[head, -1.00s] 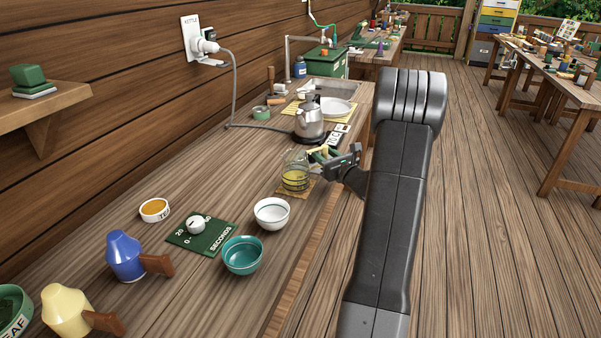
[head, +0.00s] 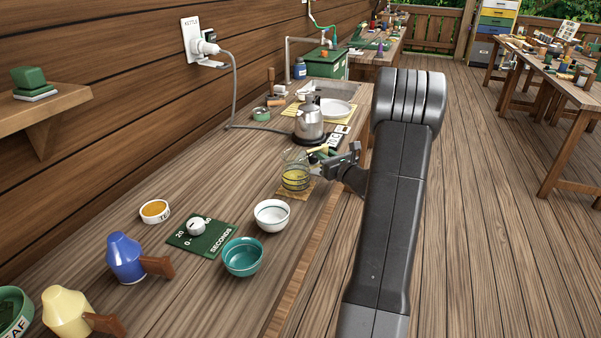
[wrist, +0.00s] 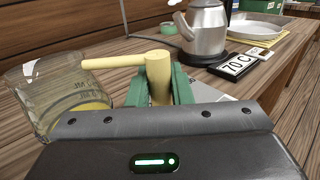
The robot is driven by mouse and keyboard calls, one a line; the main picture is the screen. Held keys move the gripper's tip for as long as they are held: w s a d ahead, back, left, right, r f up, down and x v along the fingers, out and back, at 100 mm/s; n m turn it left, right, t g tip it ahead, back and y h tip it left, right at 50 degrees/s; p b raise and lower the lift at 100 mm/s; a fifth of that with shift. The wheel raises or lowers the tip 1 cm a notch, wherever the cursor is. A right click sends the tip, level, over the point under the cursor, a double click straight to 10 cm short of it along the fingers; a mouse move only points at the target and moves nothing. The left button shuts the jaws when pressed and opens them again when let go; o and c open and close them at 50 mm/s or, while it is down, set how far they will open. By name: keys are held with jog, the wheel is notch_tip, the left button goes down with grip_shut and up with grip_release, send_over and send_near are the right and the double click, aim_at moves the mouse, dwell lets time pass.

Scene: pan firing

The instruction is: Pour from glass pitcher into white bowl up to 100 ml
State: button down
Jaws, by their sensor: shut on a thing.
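The glass pitcher (head: 295,180) holds yellowish liquid low inside and stands upright on a small tan mat (head: 305,191). It also shows at the left of the wrist view (wrist: 45,95). Its pale wooden handle (wrist: 158,75) sits between the green jaws of my gripper (wrist: 160,88), which are shut on it. In the head view my gripper (head: 322,153) reaches the pitcher from the right. The white bowl (head: 272,214) stands nearer the camera, apart from the pitcher; no liquid is visible in it.
A teal bowl (head: 243,256) is just in front of the white bowl. A green timer board (head: 205,235) lies to its left. A steel kettle (head: 309,122) stands behind the pitcher, with a 70 C sign (wrist: 238,66) beside it. Bare tabletop lies left of the pitcher.

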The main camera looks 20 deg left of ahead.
jog(key=shift+r+p, duration=1.2)
jog(key=shift+r, duration=1.5)
jog(key=s+d+f+m+t+h+p, duration=0.1)
jog(key=s+d+f+m+t+h, duration=0.1)
jog(key=d, duration=0.8)
jog(key=s+d+f+m+t+h+p, duration=0.1)
jog(key=s+d+f+m+t+h, duration=0.2)
jog(key=d, duration=0.8)
jog(key=s+f+m+h, duration=0.1)
jog(key=s+f+h, duration=0.1)
jog(key=s+h, duration=0.1)
jog(key=shift+d, duration=0.15)
